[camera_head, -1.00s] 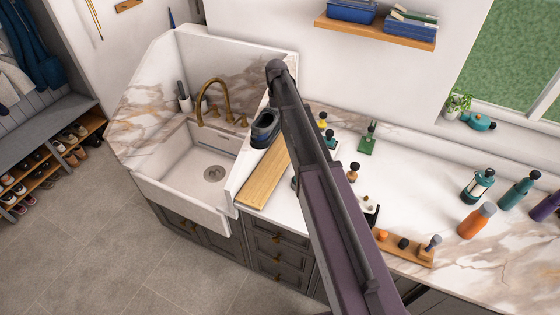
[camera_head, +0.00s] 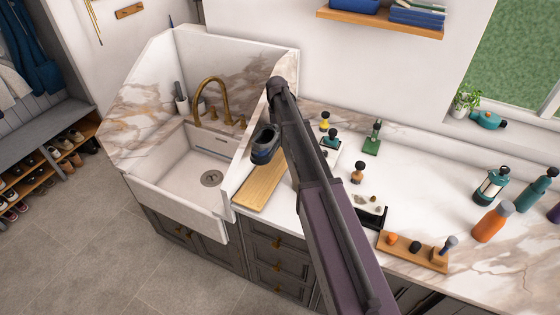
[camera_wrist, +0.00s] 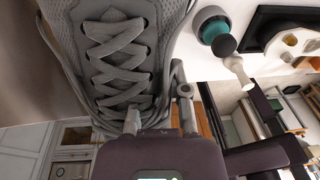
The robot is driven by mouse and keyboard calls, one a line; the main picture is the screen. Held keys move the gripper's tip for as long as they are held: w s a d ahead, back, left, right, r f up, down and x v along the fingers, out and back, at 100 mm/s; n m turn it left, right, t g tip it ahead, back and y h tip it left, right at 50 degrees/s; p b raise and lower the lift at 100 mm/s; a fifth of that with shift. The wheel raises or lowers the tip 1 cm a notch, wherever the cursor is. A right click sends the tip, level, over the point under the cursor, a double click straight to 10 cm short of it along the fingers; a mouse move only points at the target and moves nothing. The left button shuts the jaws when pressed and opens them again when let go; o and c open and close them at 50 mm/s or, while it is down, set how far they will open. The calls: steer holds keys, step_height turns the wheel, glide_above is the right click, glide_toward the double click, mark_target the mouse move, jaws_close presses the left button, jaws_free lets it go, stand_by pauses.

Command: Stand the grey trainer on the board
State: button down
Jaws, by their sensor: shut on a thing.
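The grey trainer (camera_head: 265,146) is at the back end of the wooden board (camera_head: 258,190) in the head view, partly behind my arm. Whether its sole touches the board or is just above it cannot be told. In the wrist view the trainer (camera_wrist: 118,60) fills the upper left, with grey laces and tongue facing the camera. My gripper (camera_wrist: 158,115) is at the trainer's edge, its fingers shut on it. The fingers are hidden in the head view.
The sink (camera_head: 185,165) with a brass tap (camera_head: 212,92) lies left of the board. The board's front part is bare.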

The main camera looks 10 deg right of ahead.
steer(key=shift+f+b, duration=3.45)
steer(key=shift+f, duration=0.4)
steer(key=shift+f, duration=0.1)
step_height(320, 180, down, 4)
steer(key=b, duration=0.4)
steer(key=c, duration=0.6)
jaws_free()
steer(key=shift+r, duration=0.2)
steer(key=r+p, duration=0.4)
steer(key=w+r+p, duration=0.1)
steer(key=r+p, duration=0.6)
steer(key=shift+w+a+r+p, duration=0.1)
steer(key=shift+w+r+p, duration=0.15)
steer(key=shift+r+p, duration=0.1)
